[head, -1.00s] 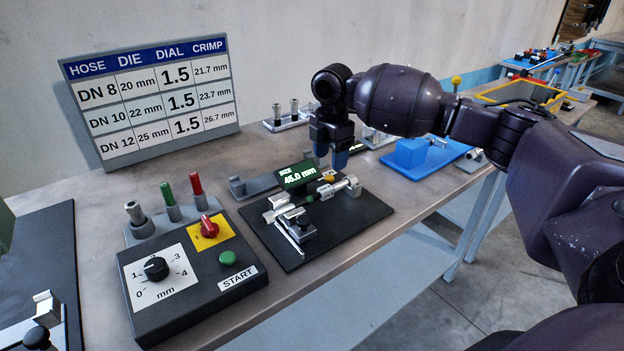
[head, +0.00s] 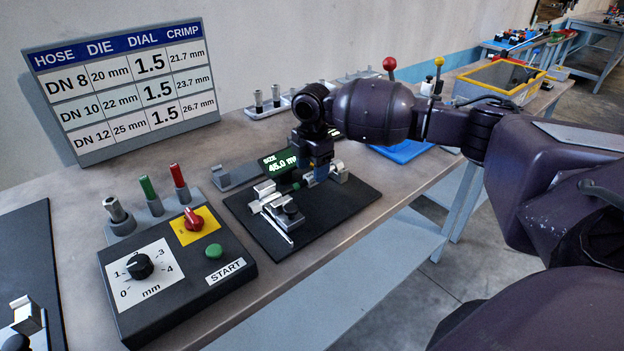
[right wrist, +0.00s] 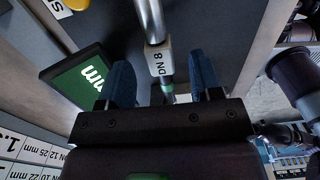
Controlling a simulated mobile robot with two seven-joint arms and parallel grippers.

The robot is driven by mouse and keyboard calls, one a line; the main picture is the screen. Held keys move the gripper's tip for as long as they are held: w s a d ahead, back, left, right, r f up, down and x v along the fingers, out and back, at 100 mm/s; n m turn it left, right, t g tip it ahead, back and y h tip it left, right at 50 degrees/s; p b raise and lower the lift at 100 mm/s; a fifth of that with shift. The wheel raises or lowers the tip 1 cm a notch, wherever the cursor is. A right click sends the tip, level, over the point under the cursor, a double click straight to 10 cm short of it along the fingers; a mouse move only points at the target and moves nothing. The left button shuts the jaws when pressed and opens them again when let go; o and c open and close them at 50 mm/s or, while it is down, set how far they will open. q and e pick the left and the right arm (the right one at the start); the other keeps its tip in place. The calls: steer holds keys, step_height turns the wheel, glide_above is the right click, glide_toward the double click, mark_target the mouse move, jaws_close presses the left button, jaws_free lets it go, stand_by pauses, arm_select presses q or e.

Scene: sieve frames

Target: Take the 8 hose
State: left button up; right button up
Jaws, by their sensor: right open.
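The hose (right wrist: 158,62) labelled DN 8 shows in the right wrist view as a silver tube with a white tag and a green part. It lies between the two blue fingers of my right gripper (right wrist: 162,84), with the fingers apart on either side. A silver end piece (head: 339,173) shows just right of the fingers. My left gripper is not in view.
A green display (head: 278,162) reading 45.0 mm stands right behind the gauge. A control box (head: 175,270) with dial and START button is at the left front. A hose chart (head: 125,90) stands behind. A red-knobbed lever (head: 389,65) is behind my arm.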

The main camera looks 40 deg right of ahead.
step_height(320, 180, down, 3)
steer(key=shift+r, duration=0.1)
steer(key=c, duration=0.5)
jaws_close()
steer(key=shift+r, duration=0.1)
